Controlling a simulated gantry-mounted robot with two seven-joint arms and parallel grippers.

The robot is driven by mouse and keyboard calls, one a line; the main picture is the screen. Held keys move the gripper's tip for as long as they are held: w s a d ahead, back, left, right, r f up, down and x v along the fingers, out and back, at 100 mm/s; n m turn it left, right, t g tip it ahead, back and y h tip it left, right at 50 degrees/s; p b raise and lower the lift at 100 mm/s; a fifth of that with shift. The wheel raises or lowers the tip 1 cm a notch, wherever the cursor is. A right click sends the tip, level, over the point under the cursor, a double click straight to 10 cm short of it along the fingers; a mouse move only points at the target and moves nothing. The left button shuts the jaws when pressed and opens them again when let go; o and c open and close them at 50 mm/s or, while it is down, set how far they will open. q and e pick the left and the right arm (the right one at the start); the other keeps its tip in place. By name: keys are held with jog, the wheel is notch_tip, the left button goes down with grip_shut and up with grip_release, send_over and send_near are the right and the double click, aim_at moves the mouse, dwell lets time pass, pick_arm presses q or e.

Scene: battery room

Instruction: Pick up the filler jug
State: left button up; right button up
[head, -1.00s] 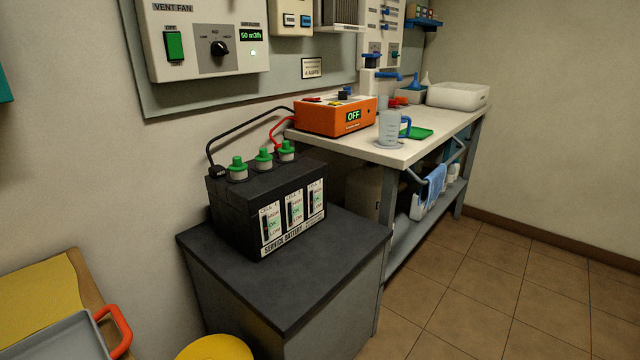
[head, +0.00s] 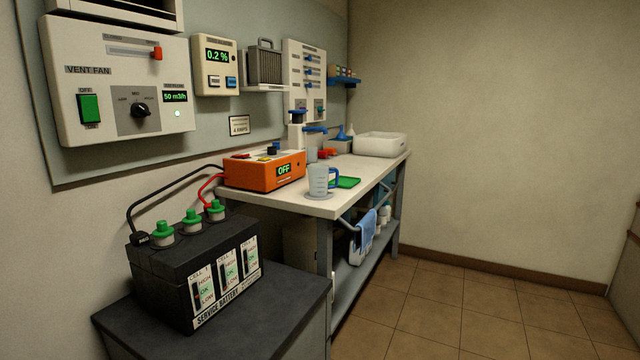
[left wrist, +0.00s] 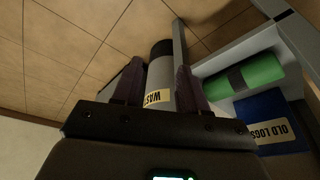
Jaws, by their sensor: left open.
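The filler jug (head: 318,181) is a clear, pale jug with a blue handle on its right side. Neither gripper shows in the head view. In the left wrist view my left gripper (left wrist: 159,70) is open, its two dark fingers apart. A grey cylinder with a partly hidden label starting "WAS" (left wrist: 158,97) shows between and beyond the fingers. The jug is not in the left wrist view.
An orange charger (head: 262,170) reading OFF sits left of the jug. A black service battery (head: 190,265) stands on a dark-topped cabinet (head: 285,310) in front. A white basin (head: 380,144) is at the bench's far end. Tiled floor (head: 460,315) on the right is clear.

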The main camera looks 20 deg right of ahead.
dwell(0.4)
pick_arm(q)
jog(key=o, duration=1.1)
jog(key=shift+c, duration=0.2)
